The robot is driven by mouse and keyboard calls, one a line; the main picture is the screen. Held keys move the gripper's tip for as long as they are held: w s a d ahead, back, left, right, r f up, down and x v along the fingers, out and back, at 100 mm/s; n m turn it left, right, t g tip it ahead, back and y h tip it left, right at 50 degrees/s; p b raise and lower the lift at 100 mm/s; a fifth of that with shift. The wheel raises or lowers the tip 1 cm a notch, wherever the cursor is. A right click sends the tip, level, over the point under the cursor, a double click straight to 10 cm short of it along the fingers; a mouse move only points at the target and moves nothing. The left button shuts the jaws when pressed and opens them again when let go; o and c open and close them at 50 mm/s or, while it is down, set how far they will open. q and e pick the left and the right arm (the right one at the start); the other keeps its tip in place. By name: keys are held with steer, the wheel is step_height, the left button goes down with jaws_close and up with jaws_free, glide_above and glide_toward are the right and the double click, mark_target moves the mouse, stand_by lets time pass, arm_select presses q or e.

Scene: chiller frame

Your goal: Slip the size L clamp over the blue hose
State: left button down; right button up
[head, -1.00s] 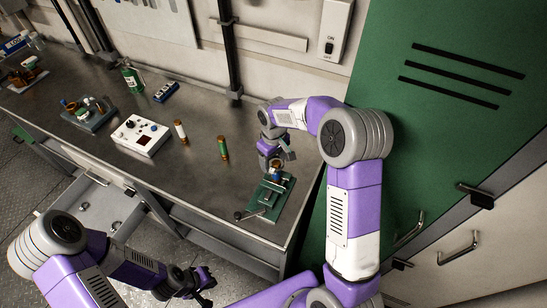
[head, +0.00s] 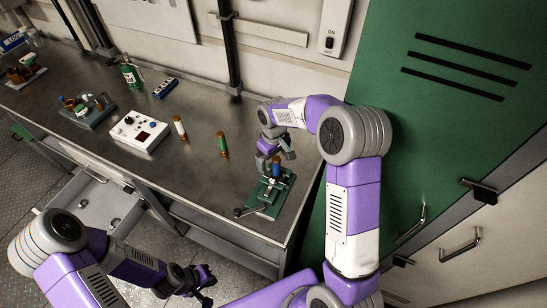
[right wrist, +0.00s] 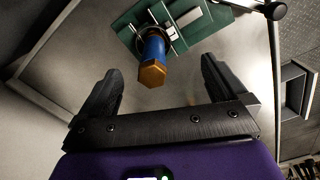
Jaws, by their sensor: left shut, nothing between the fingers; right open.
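The blue hose (right wrist: 155,47) stands up from a green fixture (right wrist: 190,25) and ends in a brass-coloured hexagonal piece (right wrist: 152,74). In the head view the hose (head: 276,170) and fixture (head: 262,204) are at the bench's near right corner. A thin ring shows around the hose's base in the right wrist view; I cannot tell if it is the size L clamp. My right gripper (right wrist: 161,75) is open and empty, its fingers apart from the hose, which lies ahead between them. My left gripper (head: 203,287) is shut and empty, low in front of the bench.
On the bench are a green-and-brown cylinder (head: 222,145), a white-and-brown cylinder (head: 180,128), a white control box (head: 139,133) and a tray of small parts (head: 88,111). An open drawer (head: 90,200) holds small rings. A green cabinet (head: 440,110) stands right.

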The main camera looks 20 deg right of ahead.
steer(key=shift+r, duration=3.8)
